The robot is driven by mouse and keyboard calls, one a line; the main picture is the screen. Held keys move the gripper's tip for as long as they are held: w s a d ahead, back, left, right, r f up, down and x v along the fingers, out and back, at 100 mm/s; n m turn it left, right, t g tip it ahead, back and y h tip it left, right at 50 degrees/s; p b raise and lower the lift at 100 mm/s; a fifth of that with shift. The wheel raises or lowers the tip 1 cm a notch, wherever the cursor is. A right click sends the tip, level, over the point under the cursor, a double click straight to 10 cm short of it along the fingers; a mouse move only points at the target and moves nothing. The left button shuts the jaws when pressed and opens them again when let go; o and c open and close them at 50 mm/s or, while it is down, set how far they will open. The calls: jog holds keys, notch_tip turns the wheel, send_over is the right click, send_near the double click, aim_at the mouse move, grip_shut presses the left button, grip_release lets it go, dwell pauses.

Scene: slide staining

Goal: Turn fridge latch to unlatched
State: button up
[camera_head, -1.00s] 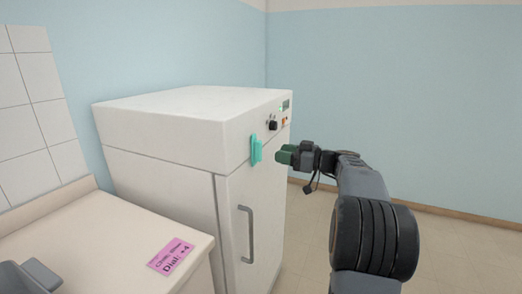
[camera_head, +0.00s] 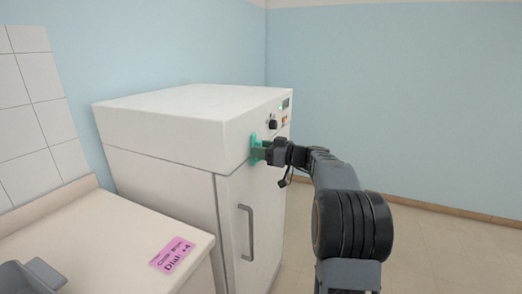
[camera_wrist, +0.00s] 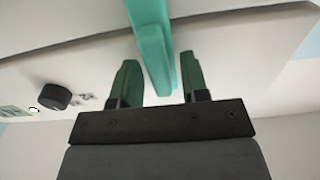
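The white fridge (camera_head: 185,165) stands against the wall, its door shut. The teal latch (camera_wrist: 150,45) sits on the fridge front near the top of the door; in the head view (camera_head: 255,143) it is partly hidden by my gripper. My gripper (camera_wrist: 160,82) is open, with its two green fingers apart. The latch's bar reaches in between the fingers, closer to the right finger, with a visible gap on the left. In the head view my gripper (camera_head: 265,151) is right at the latch.
A black dial (camera_head: 273,124) and a small display (camera_head: 285,104) are on the fridge front above the latch. The grey door handle (camera_head: 246,233) is below. A counter with a pink note (camera_head: 172,254) stands at the left. Open floor lies to the right.

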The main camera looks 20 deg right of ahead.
jog(key=c, duration=0.6)
jog(key=shift+f+m+b, duration=0.1)
jog(key=shift+m+b, duration=0.3)
jog(key=shift+b, duration=0.05)
jog(key=shift+d+m+b, duration=0.1)
jog(key=shift+m+b, duration=0.7)
jog(key=shift+m, duration=0.3)
jog(key=m+b, duration=0.1)
jog(key=m, duration=0.3)
jog(key=shift+w+d+m, duration=0.1)
jog(key=shift+w+m, duration=0.05)
jog(key=shift+m, duration=0.15)
jog(key=m, duration=0.5)
jog(key=shift+w+d, duration=0.1)
jog(key=m, duration=0.1)
jog(key=m+p, duration=0.1)
jog(key=m, duration=0.1)
jog(key=m+p, duration=0.1)
jog(key=m, duration=0.1)
jog(key=shift+f, duration=0.25)
jog(key=shift+m, duration=0.4)
jog(key=o, duration=0.7)
